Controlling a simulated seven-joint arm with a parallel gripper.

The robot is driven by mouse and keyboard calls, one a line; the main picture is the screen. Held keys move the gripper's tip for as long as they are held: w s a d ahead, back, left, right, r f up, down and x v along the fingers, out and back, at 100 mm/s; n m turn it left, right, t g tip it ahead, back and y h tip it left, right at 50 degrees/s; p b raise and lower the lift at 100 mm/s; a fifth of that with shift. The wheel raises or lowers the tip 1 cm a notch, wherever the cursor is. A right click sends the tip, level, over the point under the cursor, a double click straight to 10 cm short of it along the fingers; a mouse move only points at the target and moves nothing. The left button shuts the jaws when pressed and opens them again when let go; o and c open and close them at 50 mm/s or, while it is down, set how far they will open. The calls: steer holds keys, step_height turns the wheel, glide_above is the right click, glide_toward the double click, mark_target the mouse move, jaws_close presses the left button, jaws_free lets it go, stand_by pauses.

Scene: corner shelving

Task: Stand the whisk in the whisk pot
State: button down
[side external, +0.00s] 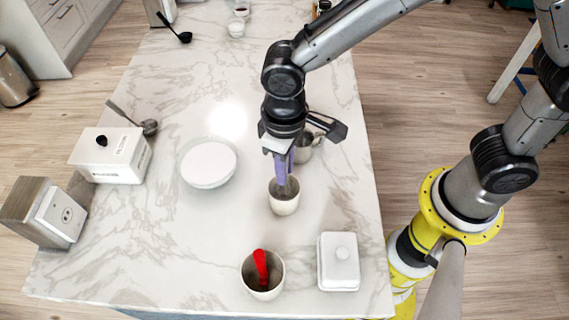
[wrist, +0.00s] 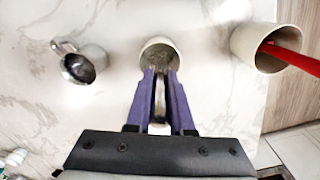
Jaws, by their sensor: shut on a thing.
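My gripper (side external: 283,172) has purple fingers and points down over a cream pot (side external: 284,207). It is shut on the whisk (wrist: 159,97), whose pale handle shows between the fingers in the wrist view. The grey wire head of the whisk overlaps the pot's mouth in both views and seems to be inside it. Whether it touches the bottom is hidden. The pot stands upright on the marble counter, and its rim also shows in the wrist view (wrist: 173,42). The fingers hide part of the whisk.
A second cream pot (side external: 263,288) holding a red utensil (side external: 261,266) stands nearer the front. A white lidded dish (side external: 339,262) is right of it. A metal jug (side external: 304,149) stands just behind my gripper. A white bowl (side external: 207,163) is at left, with clear counter between.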

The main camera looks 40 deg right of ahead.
steer(key=c, duration=0.7)
jaws_free()
steer(key=shift+r, duration=0.1)
step_height(320, 180, up, 14)
steer(key=shift+f, duration=0.2)
